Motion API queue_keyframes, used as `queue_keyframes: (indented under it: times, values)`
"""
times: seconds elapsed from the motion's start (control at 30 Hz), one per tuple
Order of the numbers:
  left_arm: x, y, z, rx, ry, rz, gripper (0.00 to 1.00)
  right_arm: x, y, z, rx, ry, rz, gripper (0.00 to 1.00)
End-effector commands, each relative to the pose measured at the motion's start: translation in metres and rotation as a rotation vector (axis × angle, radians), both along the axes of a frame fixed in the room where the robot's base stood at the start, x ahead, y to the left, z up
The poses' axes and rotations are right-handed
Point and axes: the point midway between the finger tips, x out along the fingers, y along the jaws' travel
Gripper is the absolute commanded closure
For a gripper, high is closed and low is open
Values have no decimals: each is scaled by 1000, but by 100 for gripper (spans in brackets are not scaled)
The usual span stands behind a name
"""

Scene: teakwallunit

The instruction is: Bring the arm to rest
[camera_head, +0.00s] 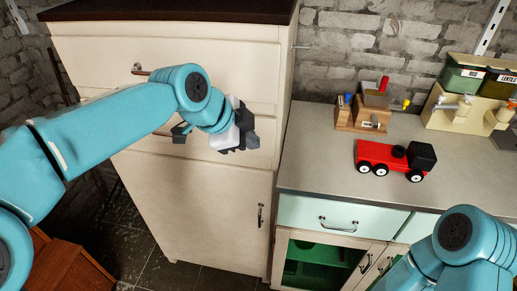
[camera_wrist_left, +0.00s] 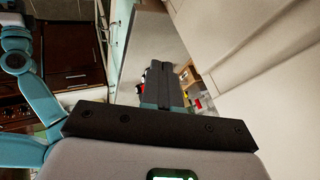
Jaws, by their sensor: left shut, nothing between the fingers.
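My left arm reaches in from the left in the head view, and its left gripper (camera_head: 248,138) hangs in the air in front of the cream cabinet (camera_head: 200,195). In the left wrist view the two dark fingers (camera_wrist_left: 164,75) lie together, shut with nothing held. My right arm (camera_head: 462,245) shows at the bottom right of the head view; its gripper is out of the frame.
A grey worktop (camera_head: 320,165) stands right of the cabinet. It bears a red and black toy truck (camera_head: 390,157), a wooden block organiser (camera_head: 362,115) and a cream rack (camera_head: 450,115) with dark green bins. A chrome handle (camera_head: 140,69) juts from the cabinet's upper drawer near my left arm.

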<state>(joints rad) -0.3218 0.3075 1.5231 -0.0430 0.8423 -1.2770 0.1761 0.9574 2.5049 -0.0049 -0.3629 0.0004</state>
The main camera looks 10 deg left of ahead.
Motion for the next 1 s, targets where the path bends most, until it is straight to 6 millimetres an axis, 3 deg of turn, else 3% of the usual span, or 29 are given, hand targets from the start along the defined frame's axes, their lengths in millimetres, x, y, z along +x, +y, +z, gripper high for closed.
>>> queue_keyframes:
  times: [0.23,0.37,0.47,0.53,0.67,0.8,0.9,1.0]
  values:
    - [-7,6,10,0,0,1,100,0,0,-1,0,0,0,0]
    - [-3,6,-18,-15,49,50,100,0,0,-1,0,0,0,0]
    - [1,8,-79,-52,154,170,100,0,0,-1,0,0,0,0]
    - [-2,11,-136,-90,252,295,100,0,0,-1,0,0,0,0]
    - [-29,21,-243,-164,439,559,100,0,0,-1,0,0,0,0]
    - [-91,34,-343,-237,642,871,100,0,0,-1,0,0,0,0]
    - [-146,40,-394,-281,772,1095,100,0,0,-1,0,0,0,0]
    - [-196,43,-424,-314,875,1286,100,0,0,-1,0,0,0,0]
